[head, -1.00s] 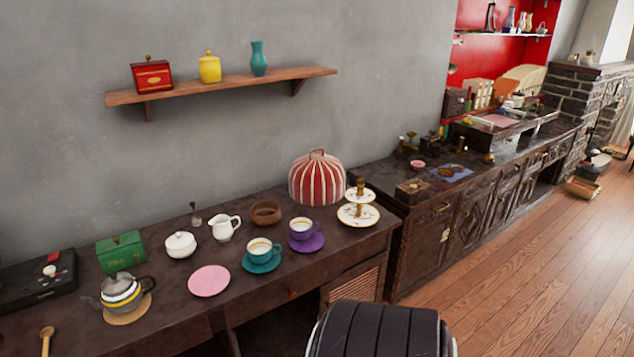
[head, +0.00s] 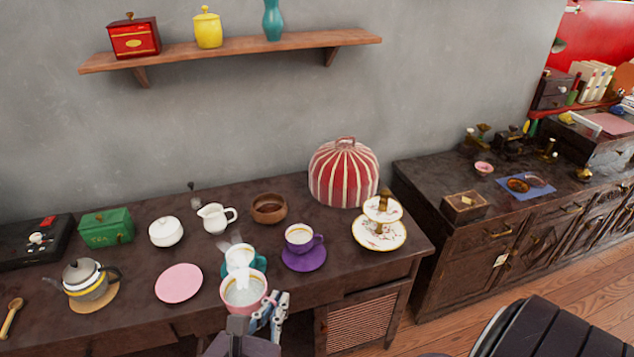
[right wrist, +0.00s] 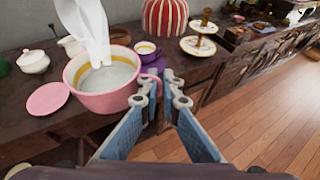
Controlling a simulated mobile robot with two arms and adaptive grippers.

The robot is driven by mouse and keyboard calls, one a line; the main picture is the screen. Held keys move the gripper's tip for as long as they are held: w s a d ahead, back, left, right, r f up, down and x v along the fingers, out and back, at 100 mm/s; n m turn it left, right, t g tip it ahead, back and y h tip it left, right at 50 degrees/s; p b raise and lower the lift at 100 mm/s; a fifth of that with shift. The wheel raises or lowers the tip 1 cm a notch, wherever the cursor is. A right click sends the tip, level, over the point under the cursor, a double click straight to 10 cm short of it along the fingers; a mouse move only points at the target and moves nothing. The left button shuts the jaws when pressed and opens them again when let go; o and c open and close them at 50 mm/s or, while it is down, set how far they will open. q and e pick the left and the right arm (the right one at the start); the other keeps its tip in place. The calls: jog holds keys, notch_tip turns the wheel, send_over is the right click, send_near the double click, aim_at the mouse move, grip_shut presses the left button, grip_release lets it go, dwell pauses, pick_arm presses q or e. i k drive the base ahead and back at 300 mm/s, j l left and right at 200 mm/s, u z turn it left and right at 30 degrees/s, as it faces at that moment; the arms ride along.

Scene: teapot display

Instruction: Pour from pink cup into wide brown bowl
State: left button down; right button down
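The pink cup (head: 243,301) is held upright in front of the table edge by my right gripper (head: 268,314). It has a pale inside with a yellow band, and white wisps rise from it. In the right wrist view, my right gripper's fingers (right wrist: 163,88) are close together at the handle side of the pink cup (right wrist: 100,102); the handle is mostly hidden. The wide brown bowl (head: 268,216) stands on the table, behind and a little right of the cup; it looks empty. My left gripper is out of view.
A teal cup (head: 240,256) and a purple cup (head: 299,240) on saucers stand near the bowl. A white jug (head: 213,219), striped cosy (head: 343,178), tiered stand (head: 379,236) and pink saucer (head: 179,284) are around them. A wooden shelf (head: 230,57) is above.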

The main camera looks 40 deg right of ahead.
aim_at(267, 208)
jog(key=i+l+z, duration=0.15)
jog(key=i+l, duration=0.35)
jog(key=i+l+z, duration=0.2)
jog(key=i+l, duration=0.25)
jog(key=i, duration=0.15)
